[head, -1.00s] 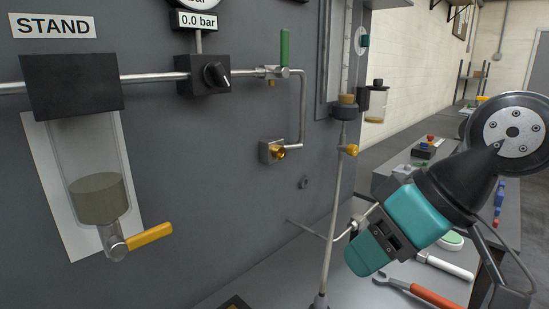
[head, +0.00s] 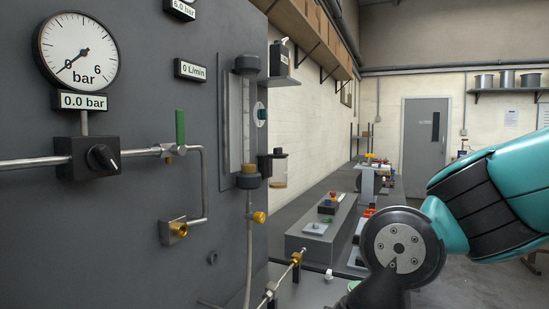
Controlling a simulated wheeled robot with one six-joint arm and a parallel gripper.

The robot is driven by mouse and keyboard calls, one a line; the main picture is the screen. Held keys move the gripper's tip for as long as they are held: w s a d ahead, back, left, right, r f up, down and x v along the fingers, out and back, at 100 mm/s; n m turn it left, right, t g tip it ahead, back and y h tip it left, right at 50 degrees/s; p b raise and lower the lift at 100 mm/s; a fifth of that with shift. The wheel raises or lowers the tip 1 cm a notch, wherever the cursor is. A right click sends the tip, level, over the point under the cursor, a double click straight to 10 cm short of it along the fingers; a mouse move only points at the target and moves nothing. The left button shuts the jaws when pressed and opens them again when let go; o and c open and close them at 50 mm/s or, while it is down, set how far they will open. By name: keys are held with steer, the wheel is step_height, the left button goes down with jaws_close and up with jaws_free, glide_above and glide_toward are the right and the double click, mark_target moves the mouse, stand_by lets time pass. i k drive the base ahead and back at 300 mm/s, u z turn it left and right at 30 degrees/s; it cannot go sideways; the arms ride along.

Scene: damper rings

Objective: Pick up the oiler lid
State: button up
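A small clear cup with amber liquid and a dark top (head: 279,155), which looks like the oiler, is mounted at the right edge of the grey panel. The dark top may be its lid; I cannot tell whether it is a separate part. My gripper is below the picture and does not show. Only my teal and dark arm links show at the right, well to the right of the cup.
The grey panel (head: 120,235) fills the left, with a gauge (head: 78,50), a green-handled valve (head: 180,130) and a flow tube (head: 238,115). A dark can (head: 279,60) stands above the cup. A bench (head: 310,238) with small parts lies behind, and a door (head: 422,140) is far back.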

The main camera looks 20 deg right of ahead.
mark_target(277, 153)
steer(key=k, duration=0.5)
steer(key=z, duration=1.7)
steer(key=i, duration=1.5)
steer(key=u, duration=2.45)
